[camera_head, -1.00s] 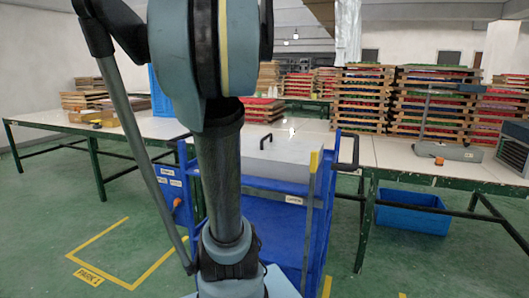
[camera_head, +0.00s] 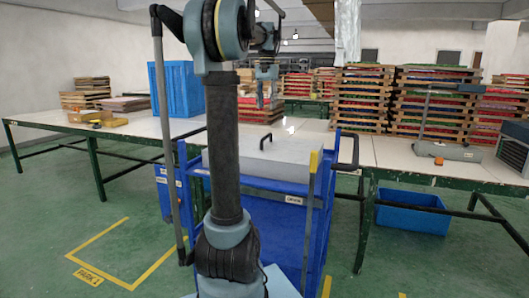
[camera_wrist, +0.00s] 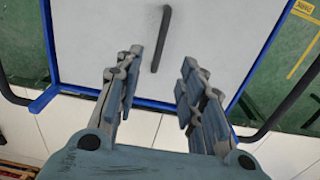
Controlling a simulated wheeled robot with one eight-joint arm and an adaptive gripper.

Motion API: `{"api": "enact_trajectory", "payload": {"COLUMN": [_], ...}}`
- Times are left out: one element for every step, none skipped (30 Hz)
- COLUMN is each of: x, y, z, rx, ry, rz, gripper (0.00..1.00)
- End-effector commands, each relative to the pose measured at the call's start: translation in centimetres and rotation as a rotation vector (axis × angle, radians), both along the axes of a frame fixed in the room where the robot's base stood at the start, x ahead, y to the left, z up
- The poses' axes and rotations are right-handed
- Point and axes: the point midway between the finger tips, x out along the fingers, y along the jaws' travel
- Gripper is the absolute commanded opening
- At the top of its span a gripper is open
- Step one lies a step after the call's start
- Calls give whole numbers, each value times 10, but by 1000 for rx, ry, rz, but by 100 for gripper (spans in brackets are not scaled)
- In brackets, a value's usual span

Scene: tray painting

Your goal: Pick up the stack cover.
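The stack cover is a flat pale grey slab (camera_head: 290,155) with a dark bar handle (camera_head: 266,137) on top. It lies on a blue cart (camera_head: 285,215). In the wrist view the cover (camera_wrist: 215,35) fills the upper middle, and its handle (camera_wrist: 161,38) shows between and beyond my fingertips. My gripper (camera_wrist: 160,62) is open and empty, pointing down above the cover, apart from the handle. In the head view my gripper (camera_head: 264,97) is small and partly hard to make out above the cart; my arm hides the cover's left part.
A white table (camera_head: 150,125) runs behind the cart, with a blue crate (camera_head: 176,88) on its left. Tall tray stacks (camera_head: 362,100) stand at the right. A blue bin (camera_head: 412,212) sits under the right table. The green floor at the left is clear.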

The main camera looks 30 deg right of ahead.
Motion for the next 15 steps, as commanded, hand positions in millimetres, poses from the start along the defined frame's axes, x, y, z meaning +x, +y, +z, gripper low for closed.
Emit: {"api": "enact_trajectory", "payload": {"x": [0,0,0,0,0,0,0,0,0,0,0,0,0,0,0], "y": [0,1,1,1,1,1,1,1,1,1,1,1,1,1,1], "z": [-9,-14,-22,-27,-33,-40,-45,-50,-57,-63,-68,-75,-80,-84,-90], "rx": [0,0,0,0,0,0,0,0,0,0,0,0,0,0,0], "ry": [0,0,0,0,0,0,0,0,0,0,0,0,0,0,0], "rz": [1,1,1,1,1,1,1,2,2,2,2,2,2,2,2], "gripper": [36,36,36,36,36,36,36,36,36,36,36,36,36,36,36]}}
